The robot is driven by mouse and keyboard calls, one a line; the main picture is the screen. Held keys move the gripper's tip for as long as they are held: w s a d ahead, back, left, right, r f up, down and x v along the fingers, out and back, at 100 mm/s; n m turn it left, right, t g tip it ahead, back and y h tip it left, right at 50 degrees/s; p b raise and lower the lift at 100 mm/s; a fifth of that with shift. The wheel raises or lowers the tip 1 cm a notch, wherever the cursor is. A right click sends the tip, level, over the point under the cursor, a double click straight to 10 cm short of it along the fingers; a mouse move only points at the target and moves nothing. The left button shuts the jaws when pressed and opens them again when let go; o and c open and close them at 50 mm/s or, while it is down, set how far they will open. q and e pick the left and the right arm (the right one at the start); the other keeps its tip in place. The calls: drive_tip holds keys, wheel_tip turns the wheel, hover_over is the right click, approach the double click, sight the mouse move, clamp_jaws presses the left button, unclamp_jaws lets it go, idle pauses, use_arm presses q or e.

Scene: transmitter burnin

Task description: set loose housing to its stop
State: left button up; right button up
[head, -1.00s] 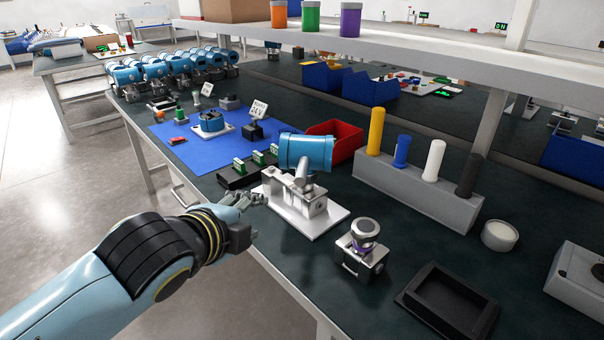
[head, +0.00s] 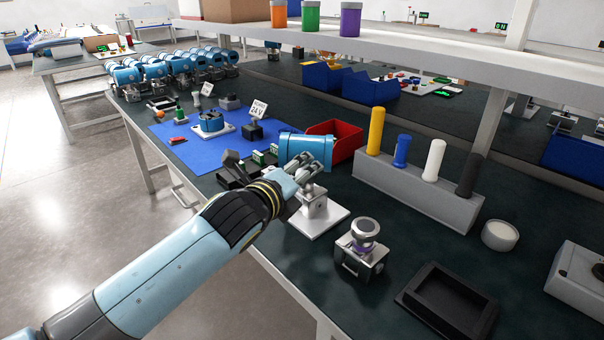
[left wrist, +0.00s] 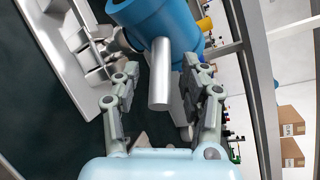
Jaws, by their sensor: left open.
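The blue cylindrical housing (head: 308,147) sits on top of a metal stand with a white base plate (head: 322,222). In the left wrist view the housing (left wrist: 160,18) is at the top, and a grey metal neck (left wrist: 159,85) sticks out from it toward the camera. My left gripper (head: 308,168) is at the near side of the housing and covers part of it and the stand. In the left wrist view the open fingers of this gripper (left wrist: 165,80) lie on either side of the neck. Contact cannot be told. My right gripper is out of view.
A red bin (head: 347,140) stands right behind the housing. A grey rack (head: 420,195) with coloured posts is to the right. A metal fixture with a round knob (head: 362,250) and an empty black tray (head: 447,300) stand in front. A blue mat (head: 180,150) lies to the left.

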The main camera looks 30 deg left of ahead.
use_arm(q)
drive_tip(key=shift+w, duration=0.3)
clamp_jaws()
idle(0.3)
